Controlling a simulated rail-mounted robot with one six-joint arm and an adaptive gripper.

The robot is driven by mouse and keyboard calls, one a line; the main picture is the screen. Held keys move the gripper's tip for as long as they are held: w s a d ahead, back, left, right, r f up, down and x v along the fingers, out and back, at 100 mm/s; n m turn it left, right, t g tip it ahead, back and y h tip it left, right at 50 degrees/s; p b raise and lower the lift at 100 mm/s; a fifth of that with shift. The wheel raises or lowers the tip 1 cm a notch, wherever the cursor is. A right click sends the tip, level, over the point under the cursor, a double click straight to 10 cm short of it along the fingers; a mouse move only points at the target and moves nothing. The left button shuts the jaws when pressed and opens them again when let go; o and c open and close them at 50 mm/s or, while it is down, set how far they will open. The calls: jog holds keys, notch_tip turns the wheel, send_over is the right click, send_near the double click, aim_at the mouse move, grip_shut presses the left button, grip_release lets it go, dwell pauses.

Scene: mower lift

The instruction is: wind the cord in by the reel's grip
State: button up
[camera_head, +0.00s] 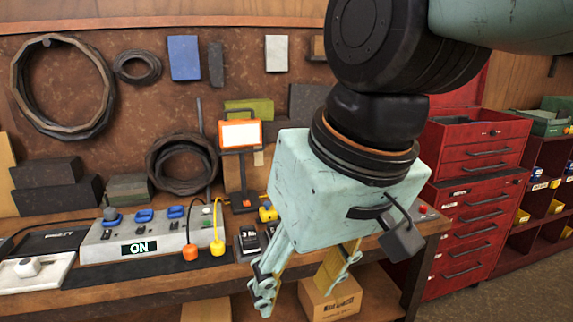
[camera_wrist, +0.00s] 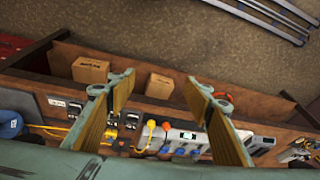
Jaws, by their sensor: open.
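My gripper (camera_head: 302,278) hangs over the front of the workbench with its two fingers wide apart and nothing between them. It also shows in the wrist view (camera_wrist: 160,86), open. A yellow cord (camera_wrist: 48,128) lies along the bench at the left of the wrist view. In the head view a yellow cord runs to a yellow plug (camera_head: 217,247) on the power strip (camera_head: 150,243), beside an orange plug (camera_head: 190,252). I cannot make out the reel or its grip for certain. A rounded blue thing (camera_wrist: 10,123) is cut off at the wrist view's left edge; I cannot tell what it is.
The power strip shows "ON". An orange-framed lamp (camera_head: 240,135) stands behind it. Cardboard boxes (camera_wrist: 91,70) sit low under the bench. A red drawer cabinet (camera_head: 470,225) stands at the right. My arm hides part of the bench. Open floor (camera_wrist: 160,35) lies in front.

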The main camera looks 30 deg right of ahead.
jog(key=w+r+m+y+p, duration=0.2)
jog(key=w+m+y+p, duration=0.35)
jog(key=w+m, duration=1.05)
jog(key=w+d+f+m+t+y+p, duration=0.1)
jog(key=w+d+m+t+y, duration=0.15)
jog(key=w+d, duration=0.85)
jog(key=w+d+f+m+t+y, duration=0.1)
jog(key=w+d+f+m+t, duration=0.15)
jog(key=w+d, duration=0.75)
jog(key=w+d+f+m+t+h+p, duration=0.1)
jog(key=d+f+m+t+h, duration=0.25)
jog(key=d, duration=1.05)
jog(key=d+f+m+t+h+p, duration=0.1)
jog(key=d+f+m+t+h, duration=0.25)
jog(key=d, duration=1.05)
jog(key=s+d+f+m+h, duration=0.2)
jog(key=s+d+f+m, duration=0.1)
jog(key=d, duration=0.5)
jog(key=s+d+f+m+t+h, duration=0.1)
jog(key=s+d+f+m+h, duration=0.1)
jog(key=d, duration=0.7)
jog(key=s+d+f+m+h, duration=0.3)
jog(key=s+d+f+m, duration=0.1)
jog(key=s+d, duration=0.4)
jog(key=shift+d+f+t+p, duration=0.15)
jog(key=shift+f+t+p, duration=0.25)
jog(key=shift+f, duration=0.25)
